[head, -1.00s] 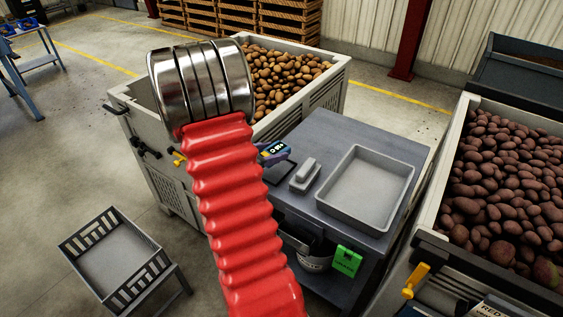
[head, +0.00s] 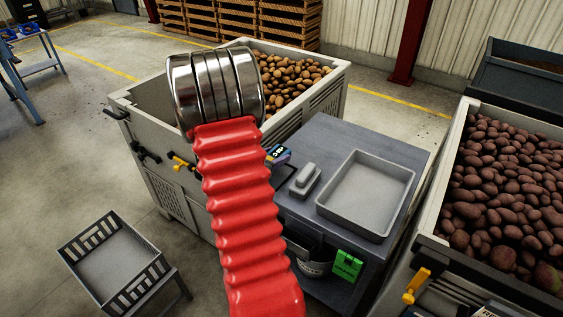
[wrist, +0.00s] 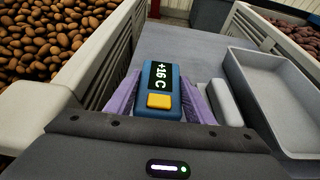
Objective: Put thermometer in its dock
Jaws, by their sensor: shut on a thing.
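The thermometer (wrist: 159,92) is blue with a yellow button and a dark display reading +16 C. My gripper (wrist: 160,100) is shut on it, with purple fingers on both sides. In the head view the thermometer (head: 277,154) shows at the left edge of the grey table, partly hidden behind my red arm. A small grey block-like holder (head: 305,181), which looks like the dock, sits on the table to the right of the thermometer. It also shows in the wrist view (wrist: 226,103), just right of my right finger. Its slot cannot be made out.
A shallow grey tray (head: 368,194) lies on the table (head: 335,136) right of the holder. Crates of brown potatoes (head: 338,84) and red potatoes (head: 446,152) stand behind and to the right. Table space behind the holder is clear.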

